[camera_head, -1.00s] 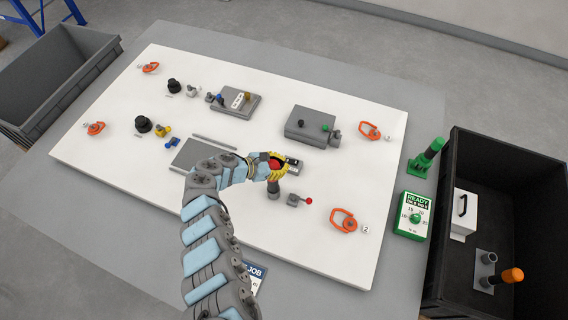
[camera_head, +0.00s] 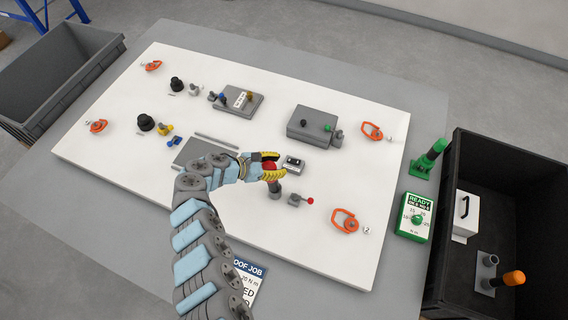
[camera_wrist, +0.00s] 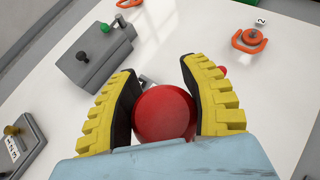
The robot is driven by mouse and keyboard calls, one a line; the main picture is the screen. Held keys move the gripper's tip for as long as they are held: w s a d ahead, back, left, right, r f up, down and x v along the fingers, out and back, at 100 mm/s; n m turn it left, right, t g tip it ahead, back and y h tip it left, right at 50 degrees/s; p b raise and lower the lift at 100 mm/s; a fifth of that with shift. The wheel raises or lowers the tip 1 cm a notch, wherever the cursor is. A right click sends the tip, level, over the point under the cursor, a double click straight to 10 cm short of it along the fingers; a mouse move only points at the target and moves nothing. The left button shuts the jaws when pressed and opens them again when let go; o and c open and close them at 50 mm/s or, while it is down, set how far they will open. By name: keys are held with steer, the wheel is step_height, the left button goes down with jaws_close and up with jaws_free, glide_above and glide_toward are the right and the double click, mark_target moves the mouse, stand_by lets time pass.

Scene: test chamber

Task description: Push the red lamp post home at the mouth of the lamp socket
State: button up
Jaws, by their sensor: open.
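The red lamp post shows its round red top (camera_head: 269,166) between the yellow fingers of my gripper (camera_head: 270,165). In the wrist view the red top (camera_wrist: 165,114) fills the space between the two fingers (camera_wrist: 163,105). The fingers are spread, one on each side, with the red top close to the left one; I cannot tell whether it touches. A dark grey upright cylinder (camera_head: 275,191) stands just below the red top in the head view. The lamp socket's mouth is not clearly seen, so I cannot tell how deep the post sits.
A small grey box (camera_head: 293,164) lies just right of my gripper. A grey block with a small red ball (camera_head: 310,201) is close at lower right. Orange rings (camera_head: 345,220) stand near the white panel's corners (camera_head: 375,270). A black bin (camera_head: 470,150) is at right.

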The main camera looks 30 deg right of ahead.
steer(key=v, duration=0.7)
steer(key=shift+w+a, duration=0.15)
steer(key=shift+a, duration=0.15)
steer(key=shift+a+r, duration=0.4)
steer(key=shift+a, duration=0.05)
